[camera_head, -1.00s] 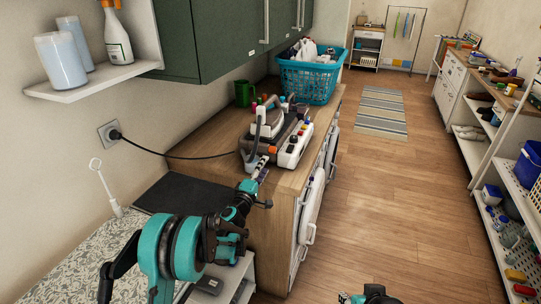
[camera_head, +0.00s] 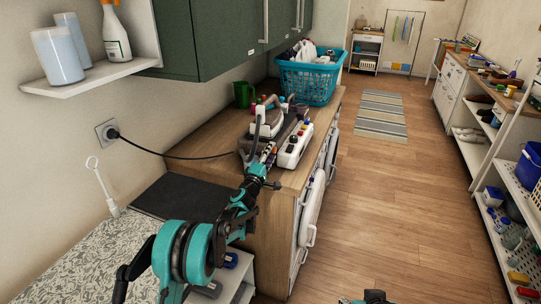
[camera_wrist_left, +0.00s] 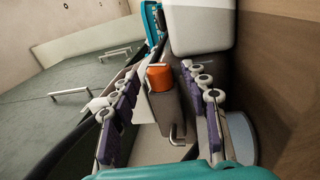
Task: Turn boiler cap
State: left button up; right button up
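The boiler of a steam ironing station (camera_head: 293,150) stands on the wooden counter, with a grey and white body and coloured knobs. In the left wrist view its orange cap (camera_wrist_left: 160,77) sits on a grey part, in the middle between my fingers. My left gripper (camera_wrist_left: 162,95) is open, with one purple-padded finger on each side of the cap and gaps between. In the head view the left gripper (camera_head: 267,154) is at the near side of the boiler and hides the cap. Only a bit of my right arm (camera_head: 375,297) shows at the bottom edge.
Green cabinets (camera_head: 222,38) hang above. The floor on the right is clear.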

pick_arm(q)
grip_shut()
jog(key=shift+r, duration=0.1)
jog(key=shift+d+r+g+p, duration=0.15)
jog(key=shift+g+p, duration=0.25)
jog(key=shift+p, duration=0.25)
jog(key=g+p, duration=0.2)
jog(key=p, duration=0.1)
jog(key=shift+r+y, duration=0.3)
jog(key=shift+g+y+p, duration=0.3)
jog(key=shift+g+p, duration=0.3)
jog(key=shift+p, duration=0.2)
jog(key=shift+f, duration=0.1)
jog(key=shift+o, duration=0.5)
grip_release()
